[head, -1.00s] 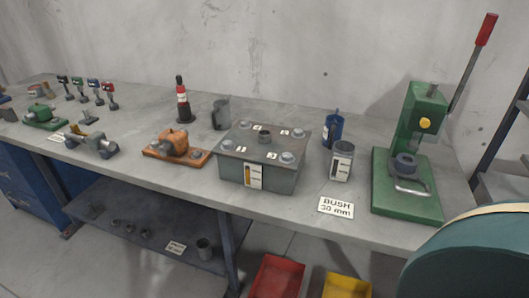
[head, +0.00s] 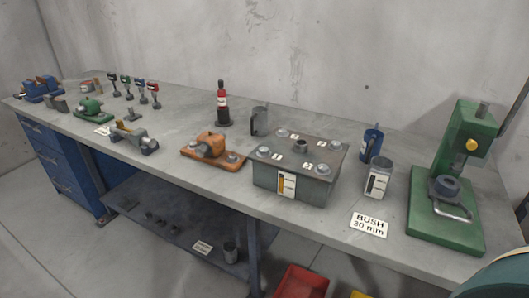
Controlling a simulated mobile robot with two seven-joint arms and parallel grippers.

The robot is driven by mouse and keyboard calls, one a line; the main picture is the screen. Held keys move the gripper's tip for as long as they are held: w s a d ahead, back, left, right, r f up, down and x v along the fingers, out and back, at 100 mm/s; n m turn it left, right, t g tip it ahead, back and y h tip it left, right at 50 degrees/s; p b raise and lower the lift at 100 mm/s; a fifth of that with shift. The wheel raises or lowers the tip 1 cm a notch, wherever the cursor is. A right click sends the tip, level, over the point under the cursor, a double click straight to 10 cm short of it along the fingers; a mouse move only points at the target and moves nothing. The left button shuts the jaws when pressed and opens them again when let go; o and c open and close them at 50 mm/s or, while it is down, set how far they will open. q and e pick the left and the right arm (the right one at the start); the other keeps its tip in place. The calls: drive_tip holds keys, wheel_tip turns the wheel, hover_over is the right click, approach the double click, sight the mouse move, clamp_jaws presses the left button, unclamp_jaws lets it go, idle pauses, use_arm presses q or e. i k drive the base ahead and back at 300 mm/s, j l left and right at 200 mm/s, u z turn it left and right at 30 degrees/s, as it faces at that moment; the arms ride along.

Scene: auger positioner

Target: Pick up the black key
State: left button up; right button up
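A row of small upright pieces with coloured tops stands toward the back left of the bench. From left to right, the tops look dark (head: 112,79), green (head: 126,81), blue (head: 140,86) and red (head: 154,89). The dark-topped one at the left end may be the black key, but it is too small to be sure. Neither of my grippers is in view.
A red bin (head: 300,283) is below. A rounded teal shape (head: 505,284) blocks the lower right corner.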

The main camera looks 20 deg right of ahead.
sight(111, 77)
drive_tip(key=u, duration=0.4)
drive_tip(key=i+j+u, duration=0.2)
drive_tip(key=u, duration=0.2)
drive_tip(key=i+u, duration=0.45)
drive_tip(key=i, duration=3.35)
drive_tip(key=i+z, duration=0.2)
drive_tip(key=z, duration=0.2)
drive_tip(key=i+j+z, duration=0.1)
drive_tip(key=i+z, duration=0.15)
drive_tip(key=z, duration=0.2)
drive_tip(key=i+j+z, duration=0.1)
drive_tip(key=z, duration=0.3)
drive_tip(key=i+j, duration=0.05)
drive_tip(key=i, duration=0.05)
